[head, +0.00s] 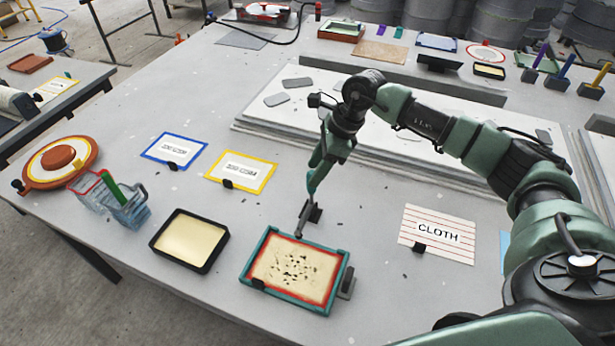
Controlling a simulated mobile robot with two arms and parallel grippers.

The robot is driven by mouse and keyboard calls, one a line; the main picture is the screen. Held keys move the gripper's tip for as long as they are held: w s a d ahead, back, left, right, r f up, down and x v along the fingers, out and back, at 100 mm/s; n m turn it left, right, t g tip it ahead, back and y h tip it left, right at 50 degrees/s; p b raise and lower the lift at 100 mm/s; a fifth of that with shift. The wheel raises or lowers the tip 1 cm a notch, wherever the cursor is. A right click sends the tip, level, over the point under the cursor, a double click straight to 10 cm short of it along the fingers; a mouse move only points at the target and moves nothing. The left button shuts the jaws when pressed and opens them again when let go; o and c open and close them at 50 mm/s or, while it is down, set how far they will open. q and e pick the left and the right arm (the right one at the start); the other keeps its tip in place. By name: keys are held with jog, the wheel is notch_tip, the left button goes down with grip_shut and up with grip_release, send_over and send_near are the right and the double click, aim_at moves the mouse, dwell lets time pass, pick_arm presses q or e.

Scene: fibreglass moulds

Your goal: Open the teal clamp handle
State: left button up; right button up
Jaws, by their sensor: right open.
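A teal-framed mould (246,273) with a red inner rim and a speckled cream surface lies at the front middle of the table. A grey clamp-like bracket (347,284) sits at its right edge. I cannot clearly make out a separate teal clamp handle; the arm and gripper may hide part of it. My right gripper (306,224) points down just behind the mould's far edge, with its jaws open. I cannot tell whether a fingertip touches the frame. My left gripper is out of view.
A black-framed tray (190,240) lies left of the mould, and a CLOTH card (437,233) lies to its right. A clear bin (130,213) and a round orange mould (58,161) stand farther left. White stacked sheets (270,124) lie behind. Handles (541,54) stand upright at back right.

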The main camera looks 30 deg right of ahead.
aim_at(308, 192)
jog(key=p+x, duration=0.1)
jog(key=x, duration=0.4)
jog(key=shift+a+f, duration=0.1)
jog(key=shift+f, duration=0.15)
jog(key=shift+s, duration=0.1)
grip_shut()
dwell(1.1)
